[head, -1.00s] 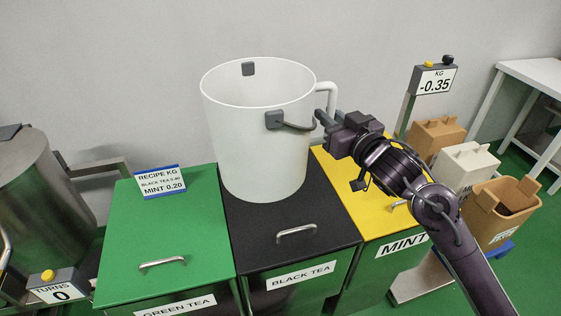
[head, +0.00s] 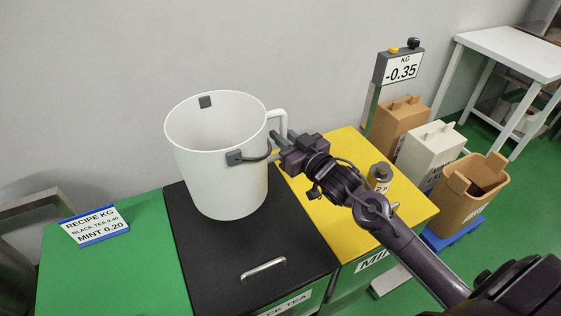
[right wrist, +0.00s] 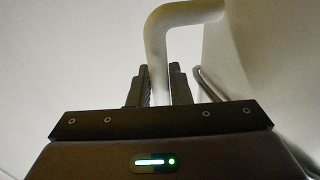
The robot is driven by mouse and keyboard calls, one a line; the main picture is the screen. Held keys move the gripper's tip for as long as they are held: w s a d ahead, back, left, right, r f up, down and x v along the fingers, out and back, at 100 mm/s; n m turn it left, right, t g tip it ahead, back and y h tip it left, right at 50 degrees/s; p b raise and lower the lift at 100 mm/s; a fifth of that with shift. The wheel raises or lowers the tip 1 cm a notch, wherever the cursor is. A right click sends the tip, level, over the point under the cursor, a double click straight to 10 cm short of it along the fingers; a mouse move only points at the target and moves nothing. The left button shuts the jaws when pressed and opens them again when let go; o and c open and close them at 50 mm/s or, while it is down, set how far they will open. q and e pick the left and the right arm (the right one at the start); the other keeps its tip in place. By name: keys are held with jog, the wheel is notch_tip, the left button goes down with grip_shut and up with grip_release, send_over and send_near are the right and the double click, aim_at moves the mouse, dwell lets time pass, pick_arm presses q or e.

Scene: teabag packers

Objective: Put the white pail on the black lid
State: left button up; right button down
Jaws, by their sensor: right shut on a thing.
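The white pail (head: 215,165) is upright, open at the top, with a wire bail and a white side handle (head: 284,122). It is over the back part of the black lid (head: 220,245), between the green and yellow lids. Whether its base touches the lid I cannot tell for certain. My right gripper (head: 279,140) is at the pail's right side, shut on the side handle. In the right wrist view the fingers (right wrist: 158,88) close around the handle's upright part (right wrist: 158,62). My left gripper is not in view.
The yellow lid (head: 325,215) is right of the black one and bears a small metal weight (head: 380,178). The green lid (head: 115,265) on the left bears a recipe sign (head: 95,226). A scale display (head: 399,67), several boxes and a white table (head: 515,58) stand to the right.

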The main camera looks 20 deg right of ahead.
notch_tip(320, 180, down, 8)
dwell(0.5)
jog(key=c, duration=1.3)
grip_release()
jog(key=shift+f, duration=0.1)
jog(key=shift+c, duration=0.2)
jog(key=shift+s, duration=0.1)
jog(key=v, duration=1.1)
jog(key=shift+s+d+b, duration=0.2)
jog(key=shift+s+b, duration=0.2)
jog(key=shift+b, duration=0.05)
